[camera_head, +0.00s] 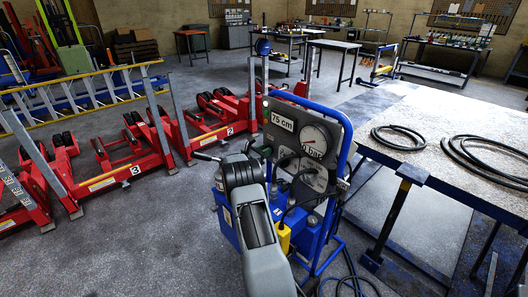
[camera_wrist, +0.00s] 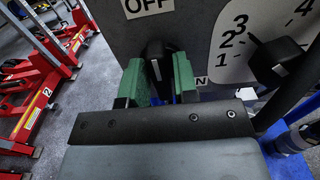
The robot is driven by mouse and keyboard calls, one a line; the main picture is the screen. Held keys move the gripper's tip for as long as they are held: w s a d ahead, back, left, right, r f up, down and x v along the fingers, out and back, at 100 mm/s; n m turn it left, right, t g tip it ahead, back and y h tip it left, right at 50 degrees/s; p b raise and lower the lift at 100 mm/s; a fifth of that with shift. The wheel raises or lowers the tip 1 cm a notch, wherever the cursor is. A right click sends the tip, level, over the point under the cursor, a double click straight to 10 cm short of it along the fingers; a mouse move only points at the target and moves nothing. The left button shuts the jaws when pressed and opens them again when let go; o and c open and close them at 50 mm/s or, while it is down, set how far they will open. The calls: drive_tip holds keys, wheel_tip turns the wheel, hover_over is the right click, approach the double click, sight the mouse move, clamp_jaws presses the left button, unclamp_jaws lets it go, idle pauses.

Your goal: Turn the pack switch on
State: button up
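The power pack is a grey panel (camera_head: 325,120) in a blue frame, with a "75 cm" label and a round gauge. In the wrist view, the pack switch is a black knob (camera_wrist: 155,62) with a white mark, below the "OFF" label (camera_wrist: 148,5). An "N" (camera_wrist: 203,81) shows below right, the rest of that word hidden by a finger. My gripper (camera_wrist: 160,78) has its green pads on either side of the knob, very close to it. I cannot tell whether they touch it. In the head view my wrist hides the switch and most of my gripper.
A second black knob (camera_wrist: 278,60) on a numbered dial is close right of my gripper. Red jacks (camera_head: 120,160) stand to the left. A table (camera_head: 440,120) with black hoses is to the right. Cables lie on the floor by the pack.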

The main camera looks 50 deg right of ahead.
clamp_jaws()
drive_tip(key=shift+f+b, duration=0.1)
drive_tip(key=shift+b, duration=0.3)
drive_tip(key=shift+s+f+m+b, duration=0.15)
drive_tip(key=shift+m+b, duration=2.8)
drive_tip(key=shift+b, duration=1.3)
drive_tip(key=shift+s+f+m+b, duration=0.1)
drive_tip(key=shift+m+b, duration=2.9)
drive_tip(key=shift+b, duration=1.2)
drive_tip(key=shift+s+f+m+b, duration=0.15)
drive_tip(key=shift+m+b, duration=2.8)
drive_tip(key=shift+b, duration=1.3)
drive_tip(key=shift+o, duration=1.6)
unclamp_jaws()
drive_tip(key=shift+r, duration=0.1)
